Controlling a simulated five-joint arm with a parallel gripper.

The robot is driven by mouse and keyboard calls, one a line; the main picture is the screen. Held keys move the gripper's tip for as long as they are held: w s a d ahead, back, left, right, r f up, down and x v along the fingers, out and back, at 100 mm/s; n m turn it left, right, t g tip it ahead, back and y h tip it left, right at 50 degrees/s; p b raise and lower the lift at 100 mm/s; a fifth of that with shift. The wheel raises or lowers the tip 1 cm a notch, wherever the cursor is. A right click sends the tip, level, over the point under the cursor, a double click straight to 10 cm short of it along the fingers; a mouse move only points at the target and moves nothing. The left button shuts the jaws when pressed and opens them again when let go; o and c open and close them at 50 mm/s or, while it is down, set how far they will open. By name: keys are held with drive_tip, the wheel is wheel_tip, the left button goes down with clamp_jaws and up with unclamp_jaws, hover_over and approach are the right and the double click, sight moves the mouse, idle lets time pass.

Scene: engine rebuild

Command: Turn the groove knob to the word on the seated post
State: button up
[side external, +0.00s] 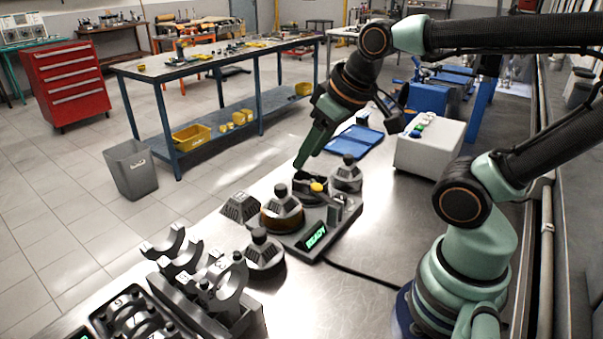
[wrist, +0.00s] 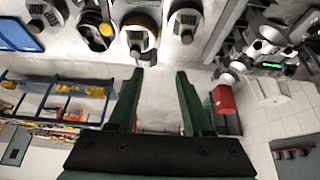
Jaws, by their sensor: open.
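My gripper (side external: 299,164) hangs open, with its fingers pointing down, above and behind the dark fixture base (side external: 340,229). In the wrist view its two fingers (wrist: 160,74) are apart with only floor between them. Several round, black-topped knob-like parts stand at the fixture: a copper-banded one (side external: 283,212), a grey one (side external: 264,253) in front and another grey one (side external: 347,174) behind. A yellow-tipped part (side external: 318,187) stands by a dark round seat. I cannot tell which is the groove knob or the post, and no word on a post is readable.
A display (side external: 316,237) on the base reads READY. A grey tapered block (side external: 240,207) stands left of the copper-banded part. Grey bearing caps and a dark tray (side external: 133,313) fill the front left. A blue mat (side external: 356,140) and white box (side external: 430,150) lie behind.

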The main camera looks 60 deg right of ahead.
drive_tip(key=o, duration=0.3)
drive_tip(key=m+g, duration=0.5)
drive_tip(key=m, duration=2.2)
hover_over(341, 196)
wheel_tip(341, 196, down, 10)
wheel_tip(341, 196, down, 12)
drive_tip(key=shift+f, duration=0.2)
drive_tip(key=shift+c, duration=0.2)
clamp_jaws()
